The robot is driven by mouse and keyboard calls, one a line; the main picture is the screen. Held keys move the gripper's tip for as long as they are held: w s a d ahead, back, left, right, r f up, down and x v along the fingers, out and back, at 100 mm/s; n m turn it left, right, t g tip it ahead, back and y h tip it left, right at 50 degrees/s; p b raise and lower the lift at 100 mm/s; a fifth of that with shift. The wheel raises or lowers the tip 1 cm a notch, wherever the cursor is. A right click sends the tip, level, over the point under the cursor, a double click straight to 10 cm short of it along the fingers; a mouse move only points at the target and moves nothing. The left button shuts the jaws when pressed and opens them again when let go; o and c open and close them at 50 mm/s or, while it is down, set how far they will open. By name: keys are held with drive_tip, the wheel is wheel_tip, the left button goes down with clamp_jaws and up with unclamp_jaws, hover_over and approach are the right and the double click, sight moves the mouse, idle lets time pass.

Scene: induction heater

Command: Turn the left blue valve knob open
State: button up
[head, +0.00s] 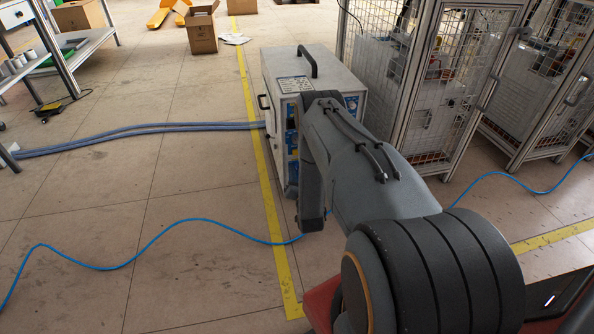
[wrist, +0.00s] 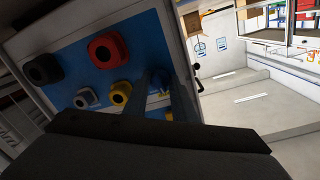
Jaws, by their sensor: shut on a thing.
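The heater's blue front panel (wrist: 66,97) fills the left of the wrist view. My gripper (wrist: 162,82) reaches to the panel's right part. Its two dark fingers are shut on another blue knob (wrist: 163,79), mostly hidden between them. The knob's turn angle cannot be told. In the head view, my arm covers much of the white heater box's (head: 297,65) front, and my gripper is hidden.
Grey-blue hoses (head: 150,128) run left from the heater. A blue cable (head: 190,221) lies across the floor. Wire-mesh cages (head: 430,85) stand close on the right. A cardboard box (head: 201,30) sits behind. The floor left of the yellow line (head: 262,170) is mostly open.

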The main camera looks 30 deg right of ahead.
drive_tip(key=m+p, duration=0.2)
drive_tip(key=m, duration=0.3)
drive_tip(key=m+p, duration=0.2)
drive_tip(key=m, duration=0.3)
drive_tip(key=shift+m+y, duration=0.3)
idle(0.4)
drive_tip(key=o, duration=1)
drive_tip(key=shift+r, duration=0.1)
drive_tip(key=shift+o, duration=0.2)
drive_tip(key=p+v, duration=0.2)
drive_tip(key=v, duration=0.5)
drive_tip(key=shift+s+p, duration=0.3)
drive_tip(key=shift+s, duration=0.1)
drive_tip(key=shift+a, duration=0.15)
